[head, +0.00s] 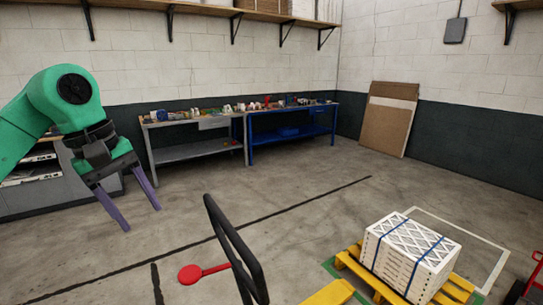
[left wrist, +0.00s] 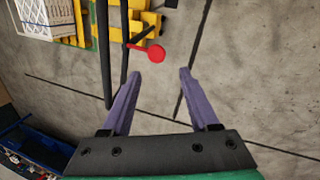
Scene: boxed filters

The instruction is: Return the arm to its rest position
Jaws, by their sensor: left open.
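My left gripper (head: 129,212) hangs from my green left arm at the left of the head view, with its two purple fingers apart and nothing between them. In the left wrist view the same open fingers (left wrist: 160,82) show above bare concrete floor. The boxed filters (head: 409,252) are a white stack with blue straps on a yellow pallet (head: 452,291) at the lower right, well apart from the gripper. The stack also shows in the top left of the left wrist view (left wrist: 48,20). My right gripper is not in either view.
A black handle (head: 236,250) rises at the bottom middle, with a red round-ended piece (head: 191,274) beside it. A grey bench (head: 197,152) and a blue bench (head: 291,134) carrying small items stand along the back wall. Brown boards (head: 388,119) lean there. The middle floor is clear.

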